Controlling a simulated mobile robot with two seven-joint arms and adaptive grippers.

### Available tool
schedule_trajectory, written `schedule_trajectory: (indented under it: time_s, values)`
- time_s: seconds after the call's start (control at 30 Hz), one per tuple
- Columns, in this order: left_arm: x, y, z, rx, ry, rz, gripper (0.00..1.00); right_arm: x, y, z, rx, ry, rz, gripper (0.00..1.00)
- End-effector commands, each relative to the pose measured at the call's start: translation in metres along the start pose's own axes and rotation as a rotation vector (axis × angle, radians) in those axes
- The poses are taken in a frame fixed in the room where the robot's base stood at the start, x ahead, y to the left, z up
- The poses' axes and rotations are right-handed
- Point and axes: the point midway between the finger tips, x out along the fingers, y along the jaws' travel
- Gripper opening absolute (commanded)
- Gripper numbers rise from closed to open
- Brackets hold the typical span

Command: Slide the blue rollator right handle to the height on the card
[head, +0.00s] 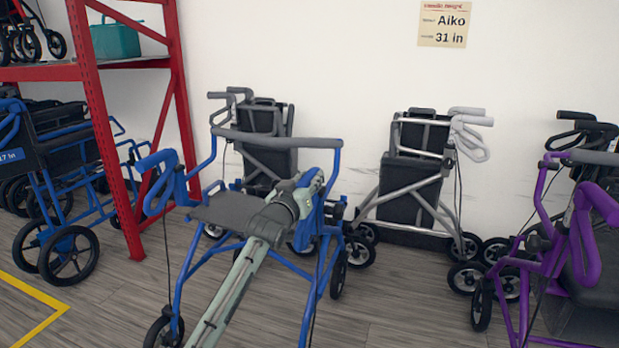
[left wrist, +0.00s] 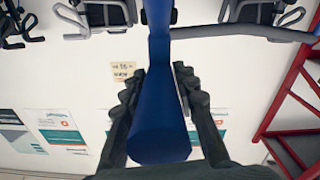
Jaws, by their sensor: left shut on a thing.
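The blue rollator (head: 181,268) stands upright on the floor left of centre, with a dark seat and a grey backrest bar. Its left handle (head: 155,167) is in plain view. My left arm reaches up across the seat to its right handle (head: 311,181), and my left gripper (head: 303,190) covers part of it. In the left wrist view the blue handle (left wrist: 159,125) lies between the two dark fingers of my left gripper (left wrist: 158,82), which is shut on it. The card (head: 444,25) on the wall reads "Aiko" and "31 in". My right gripper is not in view.
Folded dark (head: 265,135) and silver (head: 413,175) rollators stand behind by the wall. A purple rollator (head: 560,225) is at the right. A red rack (head: 98,110) with a teal box (head: 115,40) and another blue rollator (head: 60,185) are at the left.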

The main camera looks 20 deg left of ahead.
Motion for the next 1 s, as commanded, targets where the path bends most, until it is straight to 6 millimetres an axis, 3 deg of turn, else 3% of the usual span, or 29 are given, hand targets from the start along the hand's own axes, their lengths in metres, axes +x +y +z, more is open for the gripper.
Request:
schedule_trajectory:
  time_s: [0.03,0.07,0.2,0.5,0.63,1.0]
  values:
    - [-0.001,-0.001,0.009,0.000,-0.017,-0.003,0.00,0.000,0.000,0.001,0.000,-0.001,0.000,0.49]
    - [-0.001,-0.001,0.009,0.000,-0.017,-0.003,0.31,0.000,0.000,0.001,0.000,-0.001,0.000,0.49]
    - [-0.001,-0.001,0.007,0.000,-0.014,-0.002,0.48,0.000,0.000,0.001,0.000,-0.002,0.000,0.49]
    - [-0.001,-0.001,0.004,0.000,-0.008,-0.002,0.49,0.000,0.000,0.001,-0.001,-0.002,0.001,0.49]
    - [-0.011,-0.001,0.004,0.000,-0.007,-0.001,0.49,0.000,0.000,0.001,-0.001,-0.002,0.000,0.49]
    - [-0.086,0.000,0.005,-0.001,-0.010,-0.001,0.49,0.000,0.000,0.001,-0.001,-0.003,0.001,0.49]
